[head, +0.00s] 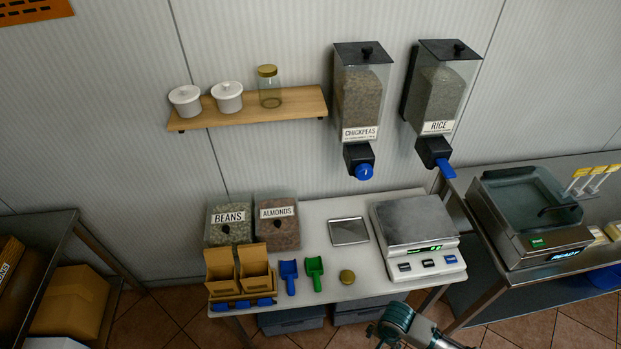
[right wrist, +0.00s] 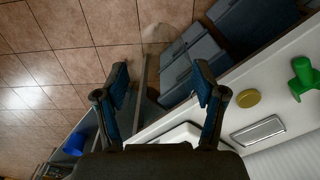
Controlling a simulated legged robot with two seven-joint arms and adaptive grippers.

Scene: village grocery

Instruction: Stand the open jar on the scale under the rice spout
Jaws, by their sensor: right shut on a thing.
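My right gripper (right wrist: 160,80) is in the right wrist view, its two dark fingers apart around a thing that barely shows. I take this for the clear open jar, but its outline cannot be made out. In the head view, part of my right arm (head: 397,318) is at the bottom, in front of the scale. The scale (head: 414,222) stands at the right end of the white table, its metal plate bare. The rice dispenser (head: 440,95) hangs on the wall above it, with a blue-handled spout (head: 435,153). My left gripper is out of view.
A gold lid (head: 347,276), green scoop (head: 314,272), blue scoop (head: 289,275) and metal tray (head: 348,231) lie left of the scale. The chickpeas dispenser (head: 362,100) hangs left of the rice. A lidded jar (head: 269,90) stands on the wall shelf (head: 230,117).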

